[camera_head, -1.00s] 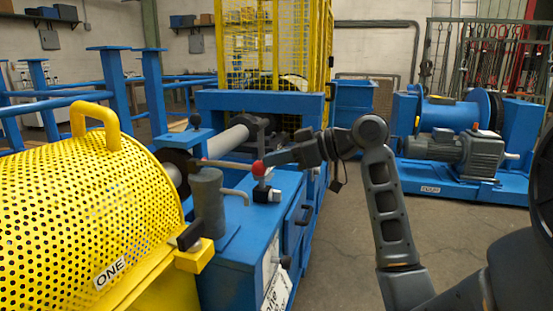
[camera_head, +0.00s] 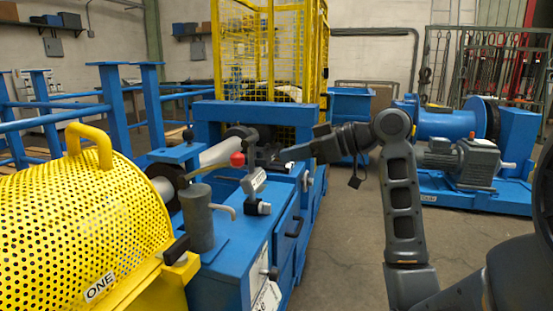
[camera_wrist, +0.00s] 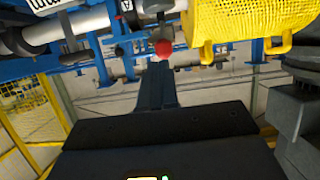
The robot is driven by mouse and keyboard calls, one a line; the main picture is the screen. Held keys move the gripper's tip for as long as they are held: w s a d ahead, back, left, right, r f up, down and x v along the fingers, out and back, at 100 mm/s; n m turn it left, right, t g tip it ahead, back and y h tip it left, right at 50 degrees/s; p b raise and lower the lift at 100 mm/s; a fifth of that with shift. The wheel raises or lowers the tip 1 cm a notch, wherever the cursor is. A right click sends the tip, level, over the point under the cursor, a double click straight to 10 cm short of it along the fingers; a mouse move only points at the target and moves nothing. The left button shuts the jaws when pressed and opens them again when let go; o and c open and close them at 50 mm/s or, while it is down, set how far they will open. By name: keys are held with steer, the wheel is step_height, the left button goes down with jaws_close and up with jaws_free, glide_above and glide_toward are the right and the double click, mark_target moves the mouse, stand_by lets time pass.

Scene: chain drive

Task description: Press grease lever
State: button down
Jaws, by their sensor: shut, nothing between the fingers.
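The grease lever shows as a red ball knob (camera_head: 237,159), above and to the right of an upright grey cylinder (camera_head: 198,217) on the blue machine. My gripper (camera_head: 284,160) is shut and empty, to the right of the knob, with a visible gap in the head view. In the wrist view the red knob (camera_wrist: 165,47) appears just beyond the tips of my gripper (camera_wrist: 157,68); contact cannot be told there.
A yellow perforated guard (camera_head: 80,225) stands at the left. A blue cabinet (camera_head: 235,255) lies below the lever, and a yellow mesh cage (camera_head: 235,60) stands behind. A motor and drum on a blue frame (camera_head: 470,195) stand at the right. Grey floor (camera_head: 340,255) is open between.

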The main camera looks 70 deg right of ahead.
steer(key=shift+v, duration=1.65)
steer(key=shift+r, duration=0.1)
stand_by(1.1)
